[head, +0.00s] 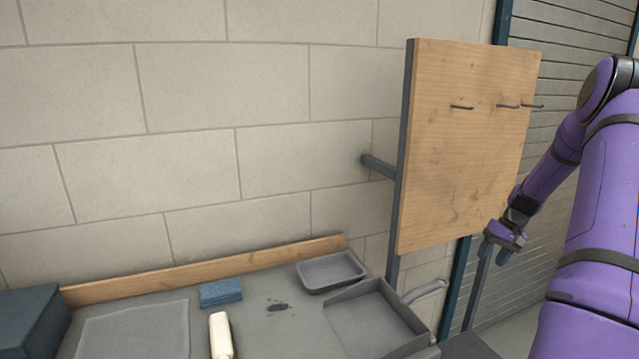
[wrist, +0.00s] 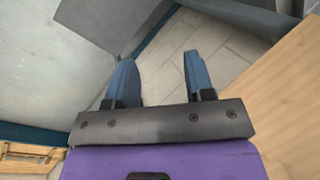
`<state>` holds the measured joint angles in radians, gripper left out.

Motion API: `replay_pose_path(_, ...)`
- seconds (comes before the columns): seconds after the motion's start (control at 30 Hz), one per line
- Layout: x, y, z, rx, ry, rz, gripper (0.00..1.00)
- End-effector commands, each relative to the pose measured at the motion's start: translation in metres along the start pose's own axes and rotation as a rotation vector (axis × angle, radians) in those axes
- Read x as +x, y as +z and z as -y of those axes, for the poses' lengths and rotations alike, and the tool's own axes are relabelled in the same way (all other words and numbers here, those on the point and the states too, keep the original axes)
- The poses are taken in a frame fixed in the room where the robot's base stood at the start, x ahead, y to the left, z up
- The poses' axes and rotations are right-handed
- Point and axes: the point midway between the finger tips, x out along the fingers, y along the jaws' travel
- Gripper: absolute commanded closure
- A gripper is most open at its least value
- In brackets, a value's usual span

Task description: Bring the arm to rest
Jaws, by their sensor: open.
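My purple arm (head: 602,200) comes in from the right in the head view. My gripper (head: 488,258) hangs low in front of the shutter, just right of the wooden board's lower corner. In the wrist view my gripper (wrist: 157,72) shows two blue fingers spread apart with nothing between them. Tiled floor shows beyond the fingertips. The gripper touches nothing that I can see.
A wooden board (head: 465,150) with several metal hooks stands left of my arm; its face is bare. The grey bench (head: 260,320) holds a grey tray (head: 330,271), an open bin (head: 377,318), a blue block (head: 221,292) and a cream-coloured object (head: 221,336).

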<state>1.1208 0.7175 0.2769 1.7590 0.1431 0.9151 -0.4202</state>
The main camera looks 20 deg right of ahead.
Motion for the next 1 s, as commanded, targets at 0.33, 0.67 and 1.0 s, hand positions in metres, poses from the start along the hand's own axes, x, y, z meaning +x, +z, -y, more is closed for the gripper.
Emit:
replay_pose_path(0.33,-0.068,0.044,0.143,-0.148,0.168,-0.037,0.52)
replay_pose_path(0.67,-0.112,0.121,0.251,-0.274,0.278,-0.115,0.52)
replay_pose_path(1.0,-0.140,0.224,0.325,-0.399,0.332,-0.225,0.52)
